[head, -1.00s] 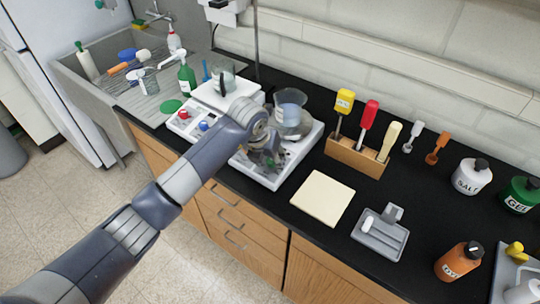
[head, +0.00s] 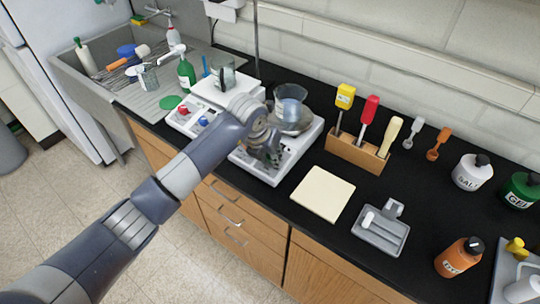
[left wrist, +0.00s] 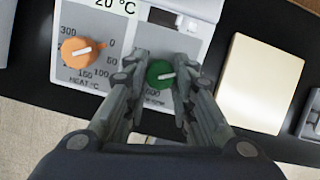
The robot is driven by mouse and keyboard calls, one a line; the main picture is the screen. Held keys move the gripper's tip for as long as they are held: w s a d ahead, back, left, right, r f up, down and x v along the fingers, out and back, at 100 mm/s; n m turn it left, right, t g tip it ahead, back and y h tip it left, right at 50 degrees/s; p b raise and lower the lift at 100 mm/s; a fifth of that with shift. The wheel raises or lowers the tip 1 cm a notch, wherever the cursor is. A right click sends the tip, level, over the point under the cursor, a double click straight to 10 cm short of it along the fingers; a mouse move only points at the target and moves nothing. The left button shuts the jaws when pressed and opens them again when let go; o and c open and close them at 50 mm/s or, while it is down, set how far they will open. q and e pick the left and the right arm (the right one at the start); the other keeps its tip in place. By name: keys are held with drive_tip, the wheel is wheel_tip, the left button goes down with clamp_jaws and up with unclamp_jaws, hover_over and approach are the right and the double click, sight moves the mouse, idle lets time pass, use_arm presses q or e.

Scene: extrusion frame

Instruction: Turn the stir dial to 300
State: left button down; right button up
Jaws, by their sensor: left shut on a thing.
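The stir dial is a round green knob (left wrist: 160,73) with a white pointer mark, on the front panel of the white hot plate (head: 262,173). In the left wrist view the mark points to the right. My left gripper (left wrist: 157,84) is shut on the dial, one finger on each side. The fingers hide most of the stir scale, so I cannot read the setting. In the head view my left gripper (head: 270,160) reaches down over the panel and hides the dial. My right gripper is in neither view.
An orange heat dial (left wrist: 82,50) sits left of the stir dial. A beaker (head: 290,108) stands on the hot plate. A second device (head: 185,120) stands to the left. A cream pad (head: 322,194) and grey tray (head: 380,232) lie to the right.

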use_arm(q)
drive_tip(key=m+b, duration=0.4)
drive_tip(key=b, duration=0.1)
drive_tip(key=m+g+h+b, duration=0.1)
drive_tip(key=m+b, duration=0.3)
drive_tip(key=b, duration=0.2)
drive_tip(key=shift+w+a+f, duration=0.15)
drive_tip(key=shift+w+f, duration=0.05)
drive_tip(key=shift+r+m+g+b, duration=0.15)
drive_tip(key=shift+m+g+b, duration=0.05)
drive_tip(key=shift+m+b, duration=0.7)
drive_tip(key=shift+r+m+g+b, duration=0.1)
drive_tip(key=shift+m+g+b, duration=0.1)
drive_tip(key=shift+m+b, duration=0.65)
drive_tip(key=c, duration=1.3)
unclamp_jaws()
drive_tip(key=shift+c, duration=0.2)
drive_tip(key=v, duration=1.2)
drive_tip(key=shift+a, duration=0.15)
